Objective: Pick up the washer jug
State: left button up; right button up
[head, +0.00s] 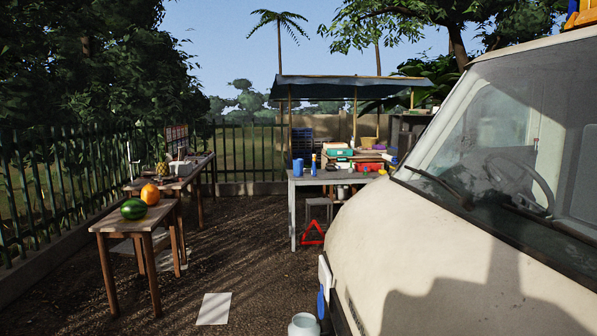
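I cannot tell for certain which thing is the washer jug. A blue container (298,168) stands upright at the left end of the grey table, and a slimmer blue bottle (314,166) stands just right of it. A pale grey-white container (303,326) shows at the bottom edge, beside the van's front; its lower part is cut off by the frame. Neither of my grippers is in view.
The white van (440,235) fills the right side. The grey table (330,178) stands beyond it, with a red warning triangle (312,234) below. Wooden tables with a watermelon (134,209) stand left, along a fence. The gravel between is mostly clear, with a white sheet (214,308).

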aim_at(297, 163)
jog(key=i+j+u, duration=0.2)
jog(key=i+j, duration=0.2)
jog(key=i+j+u, duration=0.2)
jog(key=i+j, duration=0.15)
jog(key=i, duration=0.5)
jog(key=i+j+u, duration=0.2)
jog(key=i, duration=0.6)
jog(key=i+j+u, duration=0.2)
jog(key=i, duration=0.7)
jog(key=i+l+z, duration=0.35)
jog(key=i, duration=0.3)
jog(key=i+z, duration=0.4)
jog(key=i, duration=0.2)
jog(key=i+j+z, duration=0.15)
jog(key=i+z, duration=0.2)
jog(key=i, duration=0.3)
jog(key=i+j+z, duration=0.35)
jog(key=i, duration=0.25)
